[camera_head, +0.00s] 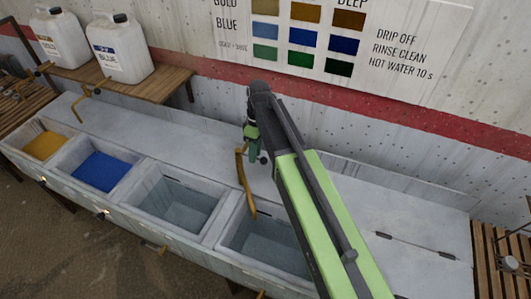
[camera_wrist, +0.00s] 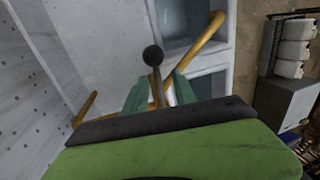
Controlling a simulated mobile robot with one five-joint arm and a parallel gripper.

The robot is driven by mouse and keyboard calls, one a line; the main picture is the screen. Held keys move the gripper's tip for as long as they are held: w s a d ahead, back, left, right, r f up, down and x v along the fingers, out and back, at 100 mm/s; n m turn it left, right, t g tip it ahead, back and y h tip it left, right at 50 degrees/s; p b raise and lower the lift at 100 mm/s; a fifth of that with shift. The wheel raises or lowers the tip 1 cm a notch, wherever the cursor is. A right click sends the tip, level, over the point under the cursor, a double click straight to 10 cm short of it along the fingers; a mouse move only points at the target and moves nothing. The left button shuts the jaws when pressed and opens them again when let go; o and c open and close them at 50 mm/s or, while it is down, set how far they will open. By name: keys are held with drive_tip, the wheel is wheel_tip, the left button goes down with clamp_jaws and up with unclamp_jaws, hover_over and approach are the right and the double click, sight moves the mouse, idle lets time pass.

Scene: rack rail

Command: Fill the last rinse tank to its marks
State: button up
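The last rinse tank (camera_head: 268,240) is the rightmost open basin of the long grey trough, partly hidden behind my arm. Its inside looks grey-blue; I cannot tell its water level. A brass spout (camera_head: 242,178) reaches over it from the back ledge and also shows in the wrist view (camera_wrist: 200,38). A tap lever with a black ball knob (camera_wrist: 153,55) rises between the fingers of my gripper (camera_wrist: 161,82). The fingers stand apart, with gaps beside the lever. In the head view my gripper (camera_head: 252,147) is at the top of the spout, small and dark.
To the left are another rinse tank (camera_head: 177,205), a blue tank (camera_head: 100,171) and a yellow tank (camera_head: 43,145). White jugs (camera_head: 120,50) stand on a wooden shelf (camera_head: 157,84). The wall sign (camera_head: 400,45) is behind. The trough's right-hand top (camera_head: 415,225) is largely clear.

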drive_tip(key=shift+w, duration=0.1)
drive_tip(key=w+d+r+p, duration=0.1)
drive_tip(key=w+r+p, duration=0.2)
drive_tip(key=r+p, duration=1.4)
drive_tip(key=shift+d, duration=0.15)
drive_tip(key=d+f+m+b, duration=0.1)
drive_tip(key=d+f+b, duration=0.5)
drive_tip(key=f+b, duration=0.2)
drive_tip(key=s+d+f+m+t+b, duration=0.2)
drive_tip(key=s+d+f+m+b, duration=0.9)
drive_tip(key=d, duration=0.5)
wheel_tip(320, 180, down, 3)
drive_tip(key=shift+r+m+h+b, duration=0.2)
drive_tip(key=shift+m+h+b, duration=0.2)
drive_tip(key=shift+m+b, duration=0.7)
